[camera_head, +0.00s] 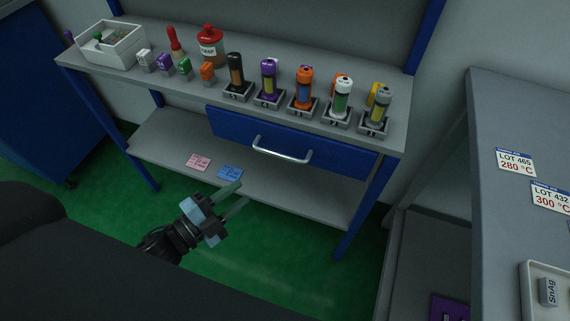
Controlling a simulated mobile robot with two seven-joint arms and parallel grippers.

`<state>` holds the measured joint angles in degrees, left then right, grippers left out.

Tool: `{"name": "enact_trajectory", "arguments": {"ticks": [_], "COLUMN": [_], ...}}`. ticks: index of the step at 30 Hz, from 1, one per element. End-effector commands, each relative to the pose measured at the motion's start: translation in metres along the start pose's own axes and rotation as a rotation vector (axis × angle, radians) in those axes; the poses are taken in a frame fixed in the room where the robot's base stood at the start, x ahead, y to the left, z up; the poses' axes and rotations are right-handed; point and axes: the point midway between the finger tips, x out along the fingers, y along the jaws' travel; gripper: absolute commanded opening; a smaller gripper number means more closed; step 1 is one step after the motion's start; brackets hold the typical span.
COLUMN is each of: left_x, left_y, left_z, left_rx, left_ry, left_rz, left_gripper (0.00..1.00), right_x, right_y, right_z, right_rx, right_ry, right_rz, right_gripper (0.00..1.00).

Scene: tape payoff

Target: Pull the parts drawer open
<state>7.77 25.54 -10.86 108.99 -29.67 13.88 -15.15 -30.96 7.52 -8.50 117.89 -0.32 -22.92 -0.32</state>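The blue parts drawer (229,127) sits under the grey bench top and looks shut, its front level with the bench frame. Its silver bar handle (282,156) runs across the middle of the front. My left gripper (240,196) is below and to the left of the handle in the picture, apart from it. Its two pale fingers are spread with nothing visible between them, and they point up and to the right. My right gripper is not in view.
On the bench top (190,84) stand several coloured tubes in small holders, a red-lidded jar (210,47) and a white bin (110,45). A lower shelf (170,140) holds pink and blue cards. A grey table (510,110) stands at right. Green floor lies in front.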

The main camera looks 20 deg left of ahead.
Motion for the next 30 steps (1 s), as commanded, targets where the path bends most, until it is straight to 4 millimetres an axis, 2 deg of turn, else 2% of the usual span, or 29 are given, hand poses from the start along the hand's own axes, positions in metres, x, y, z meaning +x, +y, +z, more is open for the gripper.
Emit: {"name": "enact_trajectory", "arguments": {"ticks": [1, 3, 6, 10, 15, 22, 30], "left_x": [0.014, 0.030, 0.046, 0.058, 0.063, 0.068, 0.103], "left_y": [0.001, -0.008, -0.018, -0.026, -0.031, -0.033, -0.033], "left_z": [0.008, 0.009, 0.009, 0.008, 0.007, 0.004, -0.010], "left_rx": [0.100, 0.234, 0.394, 0.530, 0.596, 0.596, 0.593], "left_ry": [0.066, 0.152, 0.250, 0.329, 0.367, 0.366, 0.367], "left_rz": [-0.015, -0.038, -0.063, -0.081, -0.089, -0.092, -0.093], "left_gripper": [0.32, 0.32, 0.32, 0.32, 0.32, 0.32, 0.32], "right_x": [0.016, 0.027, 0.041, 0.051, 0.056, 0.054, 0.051], "right_y": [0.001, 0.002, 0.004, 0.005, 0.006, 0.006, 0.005], "right_z": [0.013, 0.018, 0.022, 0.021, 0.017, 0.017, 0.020], "right_rx": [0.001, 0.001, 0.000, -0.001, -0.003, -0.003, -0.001], "right_ry": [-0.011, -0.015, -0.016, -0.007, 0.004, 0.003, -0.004], "right_rz": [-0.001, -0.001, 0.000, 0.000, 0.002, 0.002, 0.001], "right_gripper": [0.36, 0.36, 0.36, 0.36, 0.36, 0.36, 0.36]}}
